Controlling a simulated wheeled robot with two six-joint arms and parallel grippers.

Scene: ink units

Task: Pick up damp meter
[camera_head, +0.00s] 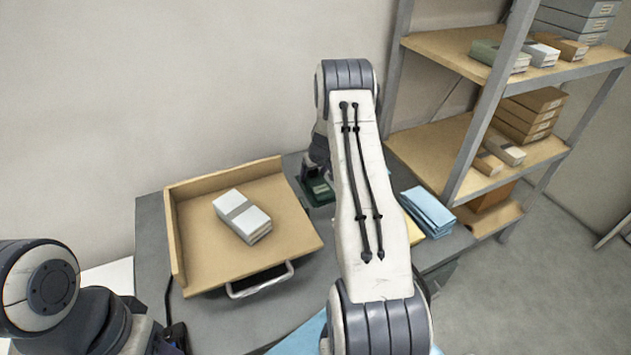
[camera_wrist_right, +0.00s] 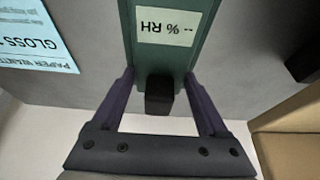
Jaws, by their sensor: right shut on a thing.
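The damp meter is a dark green, long device with a pale label reading "-- % RH". It shows between the fingers in the right wrist view (camera_wrist_right: 169,58) and as a green shape behind my right arm in the head view (camera_head: 319,190). My right gripper (camera_wrist_right: 160,82) is shut on it, one purple-grey finger along each side. A black block is at the meter's near end. The arm hides part of the meter, and I cannot tell whether it touches the grey table (camera_head: 150,232).
A wooden tray (camera_head: 195,275) with a metal handle stands left of the meter and holds a grey-white bundle (camera_head: 242,215). Blue packets (camera_head: 428,211) lie to the right. A shelf rack (camera_head: 440,150) with boxes stands at the right, behind the table.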

